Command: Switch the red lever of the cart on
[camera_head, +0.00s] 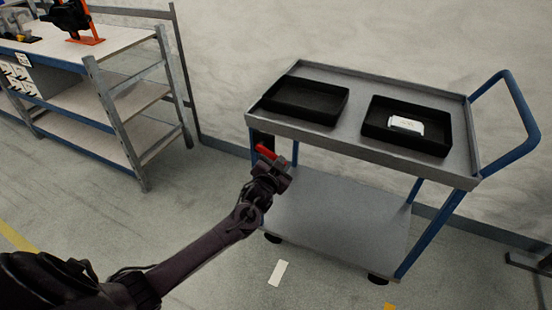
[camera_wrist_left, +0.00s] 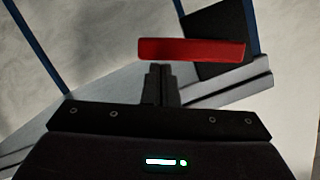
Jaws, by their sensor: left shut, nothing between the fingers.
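The cart (camera_head: 335,215) has a grey top with blue legs and a blue push handle, and stands at the right in the head view. The red lever (camera_head: 266,151) is at the cart's front left corner, by a black plate. In the left wrist view the red lever (camera_wrist_left: 191,49) lies nearly level across the picture, just beyond my left gripper (camera_wrist_left: 160,72). My left gripper (camera_head: 274,164) is shut with nothing in it, just below the lever in the head view. Whether it touches the lever is unclear. My right gripper is not in view.
Two black trays sit on the cart top; the right tray (camera_head: 447,135) holds a white item (camera_head: 406,125). A workbench (camera_head: 105,88) with shelves stands at the left, against the wall. The floor between bench and cart is clear.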

